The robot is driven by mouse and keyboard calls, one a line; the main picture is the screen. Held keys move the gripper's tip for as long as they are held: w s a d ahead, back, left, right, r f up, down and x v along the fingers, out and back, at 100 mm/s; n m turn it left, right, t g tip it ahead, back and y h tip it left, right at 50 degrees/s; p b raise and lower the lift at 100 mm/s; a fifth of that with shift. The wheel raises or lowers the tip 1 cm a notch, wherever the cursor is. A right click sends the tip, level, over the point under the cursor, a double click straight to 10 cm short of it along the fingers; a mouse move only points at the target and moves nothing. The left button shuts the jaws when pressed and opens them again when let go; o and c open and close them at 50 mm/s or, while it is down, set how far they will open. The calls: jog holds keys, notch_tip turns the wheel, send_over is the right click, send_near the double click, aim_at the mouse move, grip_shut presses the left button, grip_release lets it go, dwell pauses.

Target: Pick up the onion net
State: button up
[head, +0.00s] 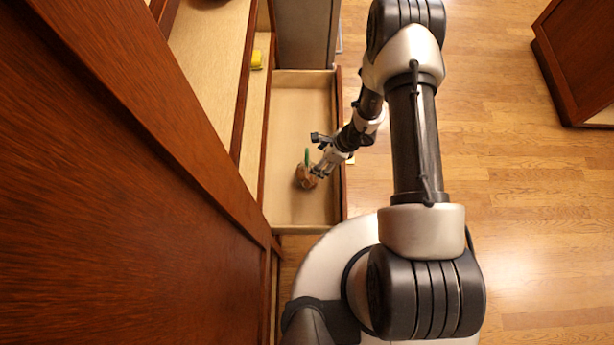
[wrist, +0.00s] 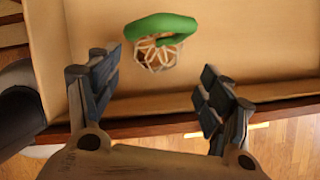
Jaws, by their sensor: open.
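The onion net (head: 305,178) lies in an open drawer (head: 300,100). It looks brown with a green top in the head view. In the wrist view the onion net (wrist: 158,50) shows a green band over pale netting with brown inside. My gripper (head: 318,172) is beside it in the head view, at its right. In the wrist view my gripper (wrist: 155,85) has its two dark fingers wide apart and empty. The net is ahead of the fingertips, roughly centred between them. I cannot tell whether a finger touches it.
The drawer's front wall (wrist: 200,125) runs close under my fingers in the wrist view. The rest of the drawer floor is bare. A yellow item (head: 257,59) sits on a ledge at the upper left. A wooden cabinet (head: 580,60) stands at the far right.

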aim_at(311, 167)
jog(key=b+x, duration=0.1)
jog(key=x, duration=0.4)
jog(key=shift+b+x, duration=1.35)
jog(key=shift+x, duration=1.3)
jog(key=shift+s+a+r, duration=0.1)
jog(key=shift+s, duration=0.05)
jog(key=shift+c, duration=0.4)
grip_shut()
